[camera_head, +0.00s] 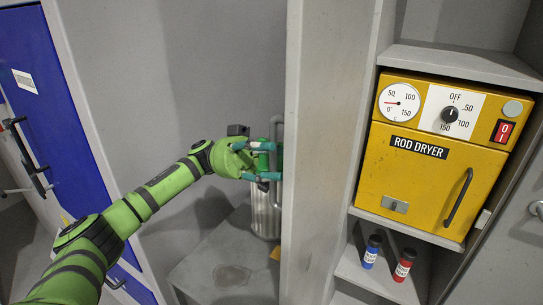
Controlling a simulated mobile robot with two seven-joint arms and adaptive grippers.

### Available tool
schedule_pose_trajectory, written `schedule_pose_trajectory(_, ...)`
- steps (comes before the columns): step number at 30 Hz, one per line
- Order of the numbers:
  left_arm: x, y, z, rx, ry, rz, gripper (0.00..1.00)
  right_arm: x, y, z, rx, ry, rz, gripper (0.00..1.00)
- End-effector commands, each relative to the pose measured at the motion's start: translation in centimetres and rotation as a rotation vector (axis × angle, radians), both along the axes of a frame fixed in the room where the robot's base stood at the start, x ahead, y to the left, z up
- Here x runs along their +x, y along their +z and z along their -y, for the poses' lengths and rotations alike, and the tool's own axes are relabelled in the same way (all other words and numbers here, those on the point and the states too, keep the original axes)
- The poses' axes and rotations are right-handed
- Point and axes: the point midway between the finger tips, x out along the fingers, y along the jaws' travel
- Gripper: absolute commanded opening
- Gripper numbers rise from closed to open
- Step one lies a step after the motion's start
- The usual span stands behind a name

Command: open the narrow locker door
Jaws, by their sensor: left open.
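A tall grey panel (325,150) stands upright in the middle of the head view. I cannot tell for sure whether it is the narrow locker door or a fixed wall. My right gripper is not in view.
A blue door (35,95) with a black handle (28,155) is at the far left. A yellow rod dryer (420,170) sits on a shelf at right. Below it stand a blue bottle (371,253) and a red bottle (404,265). A grey block (215,260) is under the canister.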

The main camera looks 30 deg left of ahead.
Motion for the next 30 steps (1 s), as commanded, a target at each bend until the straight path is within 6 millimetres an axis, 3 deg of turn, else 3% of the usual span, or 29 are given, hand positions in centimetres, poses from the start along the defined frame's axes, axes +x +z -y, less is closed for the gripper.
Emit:
schedule_pose_trajectory(10,0.2,-0.1,-0.6,-0.003,0.003,0.001,0.46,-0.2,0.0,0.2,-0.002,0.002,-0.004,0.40)
schedule_pose_trajectory(21,1.3,-2.1,-5.3,-0.003,0.003,0.001,0.46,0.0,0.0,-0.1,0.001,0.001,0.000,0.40)
schedule_pose_trajectory(30,1.5,-2.8,-6.8,-0.002,0.000,0.000,0.46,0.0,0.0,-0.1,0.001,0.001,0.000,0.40)
